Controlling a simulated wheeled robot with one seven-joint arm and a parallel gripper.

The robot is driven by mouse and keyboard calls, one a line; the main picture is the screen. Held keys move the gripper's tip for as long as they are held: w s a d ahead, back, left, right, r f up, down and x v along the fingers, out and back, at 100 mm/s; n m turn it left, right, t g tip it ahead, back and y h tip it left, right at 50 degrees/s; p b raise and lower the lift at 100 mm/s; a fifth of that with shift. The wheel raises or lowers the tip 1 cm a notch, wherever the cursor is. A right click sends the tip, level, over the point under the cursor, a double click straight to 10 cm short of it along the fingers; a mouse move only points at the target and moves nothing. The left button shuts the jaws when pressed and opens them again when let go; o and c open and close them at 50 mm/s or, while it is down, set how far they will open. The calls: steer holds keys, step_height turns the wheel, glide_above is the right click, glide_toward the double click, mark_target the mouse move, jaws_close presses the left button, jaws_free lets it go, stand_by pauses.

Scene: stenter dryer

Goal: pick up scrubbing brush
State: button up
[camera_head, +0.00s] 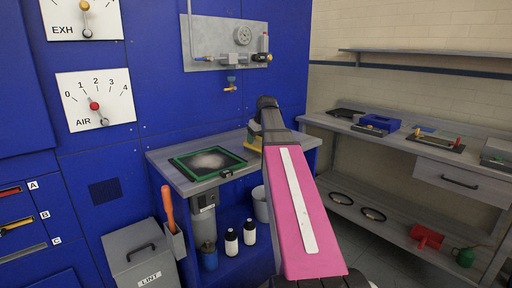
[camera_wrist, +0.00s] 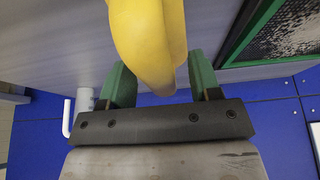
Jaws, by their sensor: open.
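A yellow thing, which looks like the scrubbing brush (camera_head: 252,144), stands on the grey worktop just left of my arm and is partly hidden by it. In the wrist view its smooth, curved yellow part (camera_wrist: 148,40) fills the upper middle. My gripper (camera_wrist: 160,82) has two green fingers set apart on a dark bar. The yellow part reaches down between the fingers, with a gap visible on the right; contact on the left is unclear. Bristles are not visible. In the head view my gripper is hidden behind my arm.
A green-framed screen with grey lint (camera_head: 182,172) lies on the worktop (camera_head: 164,161), left of the brush. Blue machine panels stand behind. A lint bin (camera_head: 148,250) and bottles (camera_head: 232,243) are below. A side bench (camera_head: 395,145) with tools is at the right.

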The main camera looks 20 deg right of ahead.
steer(key=shift+f, duration=0.15)
steer(key=shift+c, duration=0.3)
steer(key=c, duration=1)
steer(key=shift+r, duration=0.45)
step_height(320, 180, up, 3)
steer(key=shift+w+r, duration=0.1)
steer(key=shift+r, duration=0.1)
steer(key=w+a+r, duration=0.3)
steer(key=a+r, duration=0.3)
steer(key=a, duration=0.5)
steer(key=shift+r, duration=0.4)
steer(key=shift+w+a, duration=0.1)
